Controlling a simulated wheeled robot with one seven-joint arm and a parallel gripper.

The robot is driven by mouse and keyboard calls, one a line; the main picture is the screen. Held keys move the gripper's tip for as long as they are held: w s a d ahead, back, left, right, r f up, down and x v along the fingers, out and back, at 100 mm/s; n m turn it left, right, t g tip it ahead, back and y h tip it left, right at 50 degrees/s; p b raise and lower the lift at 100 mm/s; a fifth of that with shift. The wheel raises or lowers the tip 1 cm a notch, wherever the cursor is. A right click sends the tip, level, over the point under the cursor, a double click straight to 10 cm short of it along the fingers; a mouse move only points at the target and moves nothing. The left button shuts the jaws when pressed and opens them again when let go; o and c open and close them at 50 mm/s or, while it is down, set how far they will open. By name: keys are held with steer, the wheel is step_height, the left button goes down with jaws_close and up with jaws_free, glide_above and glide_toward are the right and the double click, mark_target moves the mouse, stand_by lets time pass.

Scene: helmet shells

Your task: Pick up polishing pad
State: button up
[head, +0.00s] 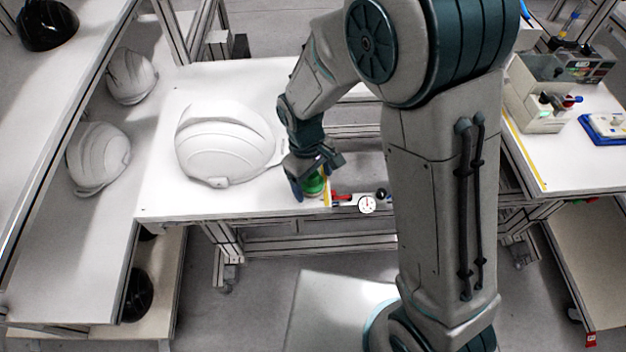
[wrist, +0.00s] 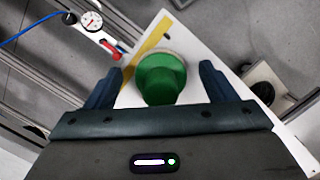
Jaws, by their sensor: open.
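The polishing pad appears to be the round green thing (wrist: 160,79), which sits on the white table (head: 165,200) near its right front edge. In the head view the green thing (head: 314,184) shows partly below my gripper (head: 311,188). In the wrist view my gripper (wrist: 160,82) is open, with one dark finger on each side of the green thing. Gaps show between it and both fingers, so it is not held. My gripper hides part of it in the head view.
A white helmet shell (head: 222,147) lies on the table left of my gripper. A dial gauge (head: 367,204) with a red part stands close at right, beside a yellow strip (wrist: 150,40). More white shells (head: 98,158) rest on the left bench. The table's front left is clear.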

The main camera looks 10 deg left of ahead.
mark_target(314, 176)
steer(key=c, duration=1.1)
steer(key=shift+r, duration=0.15)
steer(key=shift+r, duration=0.6)
step_height(314, 176, up, 3)
steer(key=shift+s, duration=0.1)
steer(key=s+d+r, duration=0.1)
steer(key=s+r, duration=0.1)
steer(key=s, duration=0.1)
steer(key=s+d+r+b, duration=0.1)
steer(key=s+d+r, duration=0.1)
steer(key=s, duration=0.2)
steer(key=s+d+r, duration=0.1)
steer(key=s+r, duration=0.1)
steer(key=s, duration=0.1)
steer(key=shift+s+d+r, duration=0.25)
steer(key=shift+s, duration=0.05)
steer(key=shift+o, duration=0.6)
steer(key=shift+w, duration=0.1)
